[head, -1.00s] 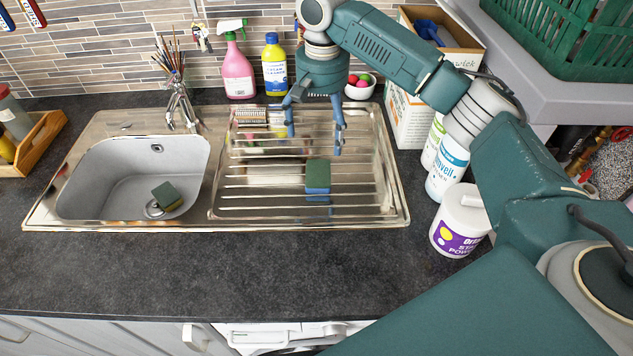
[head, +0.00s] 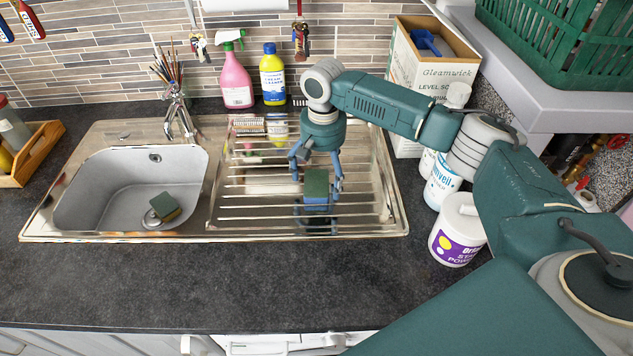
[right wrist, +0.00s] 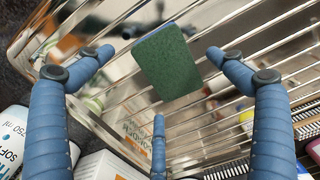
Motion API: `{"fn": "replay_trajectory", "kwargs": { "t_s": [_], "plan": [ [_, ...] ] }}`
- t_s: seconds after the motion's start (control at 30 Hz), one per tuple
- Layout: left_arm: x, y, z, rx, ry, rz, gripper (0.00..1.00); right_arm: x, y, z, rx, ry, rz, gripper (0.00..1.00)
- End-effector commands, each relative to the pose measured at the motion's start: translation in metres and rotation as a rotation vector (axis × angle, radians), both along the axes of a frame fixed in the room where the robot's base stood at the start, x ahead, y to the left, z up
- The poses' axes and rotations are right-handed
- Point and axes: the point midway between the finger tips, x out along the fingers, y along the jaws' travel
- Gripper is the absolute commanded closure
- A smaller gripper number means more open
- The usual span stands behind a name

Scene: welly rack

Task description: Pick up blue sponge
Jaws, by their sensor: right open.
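The blue sponge (head: 317,187), blue with a dark green scouring top, lies on the ribbed steel drainer (head: 260,205). It also shows in the right wrist view (right wrist: 168,62), green side toward the camera, between the spread fingers. My right gripper (head: 316,180) is open and empty, just above and behind the sponge in the head view, fingers pointing down. In the right wrist view, the fingers (right wrist: 160,60) are apart from the sponge. A second sponge, green and yellowish (head: 164,207), lies in the sink basin (head: 100,195). My left gripper is not in view.
A pink spray bottle (head: 236,82) and yellow bottle (head: 273,78) stand behind. A white tub (head: 457,230) and cardboard box (head: 408,75) are at right. The front counter (head: 230,280) is clear.

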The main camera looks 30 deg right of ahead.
Motion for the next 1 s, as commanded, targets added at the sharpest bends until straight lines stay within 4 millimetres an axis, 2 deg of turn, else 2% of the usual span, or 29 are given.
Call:
{"fn": "replay_trajectory", "kwargs": {
  "t_s": [0.13,0.33,0.37,0.53,1.0],
  "plan": [
    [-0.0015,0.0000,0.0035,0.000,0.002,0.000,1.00,-0.0002,0.0005,-0.0116,0.000,0.000,0.000,0.06],
    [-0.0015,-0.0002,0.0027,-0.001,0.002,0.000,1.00,0.0000,0.0006,-0.0133,0.000,-0.001,0.001,0.06],
    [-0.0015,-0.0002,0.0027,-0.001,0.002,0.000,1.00,0.0000,0.0007,-0.0132,0.000,-0.001,0.001,0.08],
    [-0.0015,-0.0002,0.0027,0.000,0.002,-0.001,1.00,0.0000,0.0008,-0.0130,0.000,-0.001,0.001,0.38],
    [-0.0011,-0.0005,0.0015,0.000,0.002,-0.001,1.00,0.0005,0.0009,-0.0091,0.000,-0.001,0.001,0.39]
  ]
}}
